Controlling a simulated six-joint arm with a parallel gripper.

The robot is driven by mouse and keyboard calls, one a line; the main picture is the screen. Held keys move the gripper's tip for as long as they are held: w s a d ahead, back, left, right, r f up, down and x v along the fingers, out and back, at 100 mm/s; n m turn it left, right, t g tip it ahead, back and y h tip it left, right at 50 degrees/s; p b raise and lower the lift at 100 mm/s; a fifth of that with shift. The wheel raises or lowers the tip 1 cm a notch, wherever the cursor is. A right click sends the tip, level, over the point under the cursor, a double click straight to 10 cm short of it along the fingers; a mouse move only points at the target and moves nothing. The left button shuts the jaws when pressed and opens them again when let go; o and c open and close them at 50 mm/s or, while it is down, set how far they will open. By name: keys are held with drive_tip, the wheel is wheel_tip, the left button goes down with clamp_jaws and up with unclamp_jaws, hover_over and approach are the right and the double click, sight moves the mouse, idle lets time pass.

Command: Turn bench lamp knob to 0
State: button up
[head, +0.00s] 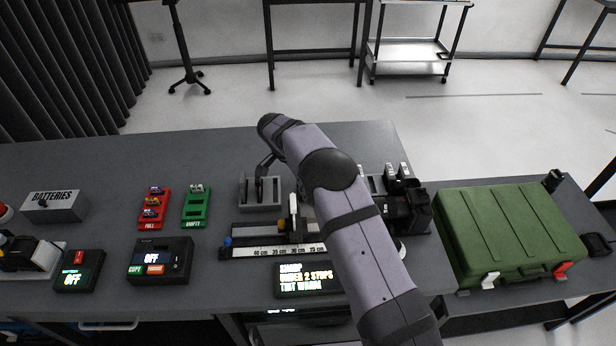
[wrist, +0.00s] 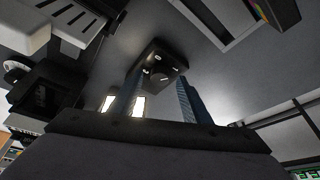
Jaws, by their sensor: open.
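A small dark box (wrist: 163,57) with white marks and a round dark part that looks like a knob (wrist: 160,77) shows in the wrist view. I cannot be sure that it is the bench lamp's knob, and its setting is too small to read. My gripper (wrist: 161,80) is open, with its two bluish fingers apart on either side of the box's near part in this view. Nothing shows held between them. In the head view my arm crosses the bench and hides what lies behind it. I cannot make out the fingers or the lamp knob there.
A ruler rail (head: 270,251) and a lit display (head: 305,281) lie beside my arm. A grey slotted holder (head: 262,205) stands behind the rail. Black equipment (head: 412,212) and a green case (head: 510,230) are to the right. Red (head: 154,207) and green (head: 196,208) trays stand left.

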drive_tip(key=shift+w+d+f, duration=0.1)
drive_tip(key=shift+d+f, duration=0.15)
drive_tip(key=shift+f, duration=0.35)
drive_tip(key=c, duration=1)
drive_tip(key=n+b, duration=0.2)
drive_tip(key=shift+d+f+t+y+b, duration=0.1)
drive_tip(key=shift+f+t+y+b, duration=0.05)
drive_tip(key=shift+t+y+b, duration=0.2)
drive_tip(key=shift+c, duration=0.2)
drive_tip(key=n, duration=0.1)
drive_tip(key=n+b, duration=0.1)
drive_tip(key=shift+r+n+t+y, duration=0.2)
drive_tip(key=shift+n+t+y, duration=0.15)
drive_tip(key=shift+n, duration=0.05)
drive_tip(key=o, duration=1)
drive_tip(key=shift+o, duration=0.2)
